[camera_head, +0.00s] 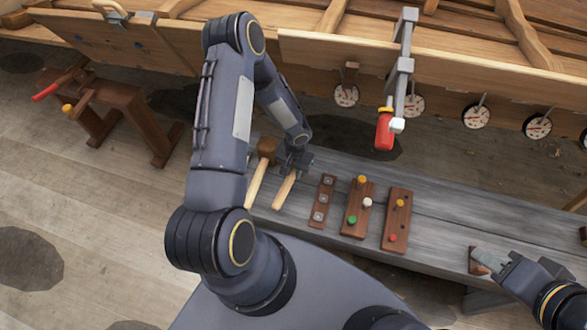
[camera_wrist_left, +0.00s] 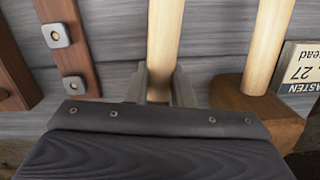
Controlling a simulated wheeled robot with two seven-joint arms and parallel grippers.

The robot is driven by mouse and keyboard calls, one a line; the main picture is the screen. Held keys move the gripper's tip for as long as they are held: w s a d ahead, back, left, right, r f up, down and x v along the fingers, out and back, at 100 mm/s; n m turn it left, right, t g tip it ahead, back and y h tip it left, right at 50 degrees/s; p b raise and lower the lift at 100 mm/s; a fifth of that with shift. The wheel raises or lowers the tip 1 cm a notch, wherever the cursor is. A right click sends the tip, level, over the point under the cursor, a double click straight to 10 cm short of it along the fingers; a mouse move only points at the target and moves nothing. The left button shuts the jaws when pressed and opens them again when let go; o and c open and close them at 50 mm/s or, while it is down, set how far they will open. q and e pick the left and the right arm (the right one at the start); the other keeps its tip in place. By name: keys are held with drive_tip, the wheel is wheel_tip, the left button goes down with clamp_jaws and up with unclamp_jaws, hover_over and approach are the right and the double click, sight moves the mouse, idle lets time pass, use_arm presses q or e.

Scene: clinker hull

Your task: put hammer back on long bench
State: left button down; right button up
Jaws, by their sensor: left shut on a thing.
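My left gripper (camera_head: 293,166) is low over the long grey bench (camera_head: 455,207). It is shut on the pale wooden handle of the hammer (camera_head: 284,190), which also shows between the fingers in the left wrist view (camera_wrist_left: 165,40). The hammer's head is hidden by the gripper. The handle is at or just above the bench top; I cannot tell if it touches. A wooden mallet (camera_head: 266,147) lies beside it, to its left in the head view and right in the left wrist view (camera_wrist_left: 270,45). My right gripper (camera_head: 484,256) is at the bench's right part; its finger gap is unclear.
Several dark wooden blocks with metal plates or coloured pegs (camera_head: 321,202) lie right of the hammer. A small brown piece (camera_head: 478,264) is by my right gripper. A clamp with a red handle (camera_head: 385,128) hangs from the hull planks. A brown trestle (camera_head: 118,100) stands at left.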

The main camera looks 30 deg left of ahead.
use_arm(q)
drive_tip(key=shift+f+b, duration=0.35)
drive_tip(key=shift+b, duration=0.1)
idle(0.4)
drive_tip(key=c, duration=1.2)
unclamp_jaws()
wheel_tip(320, 180, up, 8)
drive_tip(key=p, duration=0.4)
drive_tip(key=shift+p, duration=0.35)
